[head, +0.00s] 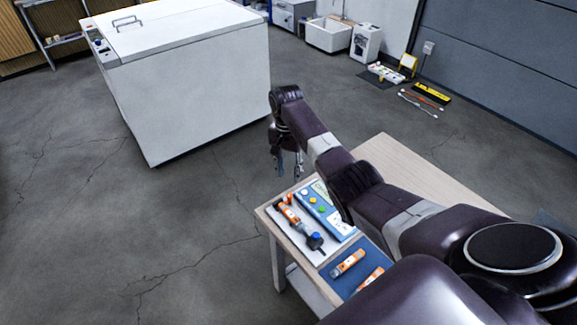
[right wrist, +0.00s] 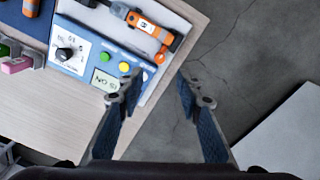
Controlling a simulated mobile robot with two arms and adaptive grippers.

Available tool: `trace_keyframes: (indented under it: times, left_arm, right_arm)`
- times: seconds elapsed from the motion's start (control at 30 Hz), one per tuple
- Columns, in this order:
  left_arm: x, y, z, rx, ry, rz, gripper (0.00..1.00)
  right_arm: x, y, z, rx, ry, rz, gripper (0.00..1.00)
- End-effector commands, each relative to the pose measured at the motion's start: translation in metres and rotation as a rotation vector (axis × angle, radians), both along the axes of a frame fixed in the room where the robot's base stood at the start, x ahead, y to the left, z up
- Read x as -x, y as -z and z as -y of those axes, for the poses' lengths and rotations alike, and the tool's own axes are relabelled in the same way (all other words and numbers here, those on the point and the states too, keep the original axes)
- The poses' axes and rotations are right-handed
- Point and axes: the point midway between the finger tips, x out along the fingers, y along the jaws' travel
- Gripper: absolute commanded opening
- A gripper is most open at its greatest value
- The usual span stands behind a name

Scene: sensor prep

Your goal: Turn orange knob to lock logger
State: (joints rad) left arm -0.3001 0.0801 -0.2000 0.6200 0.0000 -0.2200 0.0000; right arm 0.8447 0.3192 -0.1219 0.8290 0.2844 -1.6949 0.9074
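The logger is an orange and dark body with a white label (right wrist: 143,25), lying on a white board beside a blue panel. A small round orange knob (right wrist: 160,58) shows at its end in the right wrist view. In the head view the logger (head: 290,214) lies at the table's left end, with the orange knob (head: 291,197) at its far end. My right gripper (head: 286,165) is above and beyond that table end, apart from the logger. In the right wrist view my right gripper (right wrist: 158,92) is open and empty, its fingertips just short of the knob. My left gripper is not in view.
The blue panel (right wrist: 80,58) carries a dial, green and yellow buttons and a small display. Two orange-and-white items lie on a blue mat (head: 335,279) nearer me. A white chest (head: 200,85) stands across the floor. The table's right part (head: 400,160) is bare.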

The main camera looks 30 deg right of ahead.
Motion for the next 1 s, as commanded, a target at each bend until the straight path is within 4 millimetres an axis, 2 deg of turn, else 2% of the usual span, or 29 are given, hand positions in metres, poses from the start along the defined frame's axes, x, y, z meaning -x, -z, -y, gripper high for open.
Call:
trace_keyframes:
  times: [0.1, 0.2, 0.77, 0.87, 1.0]
  left_arm:
    - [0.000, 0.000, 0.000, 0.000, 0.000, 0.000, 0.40]
    - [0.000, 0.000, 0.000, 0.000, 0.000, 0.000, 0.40]
    - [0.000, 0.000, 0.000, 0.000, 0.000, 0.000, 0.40]
    - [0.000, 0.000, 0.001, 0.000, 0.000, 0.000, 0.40]
    - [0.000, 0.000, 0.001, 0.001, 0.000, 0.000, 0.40]
  right_arm:
    - [-0.001, -0.015, 0.000, 0.000, 0.000, 0.001, 0.33]
    - [-0.001, -0.022, 0.000, 0.000, 0.001, 0.001, 0.33]
    - [-0.001, -0.024, 0.000, -0.001, 0.000, -0.001, 0.33]
    - [0.002, -0.019, -0.003, 0.004, -0.018, 0.000, 0.33]
    - [0.019, 0.008, -0.015, 0.029, -0.124, 0.011, 0.33]
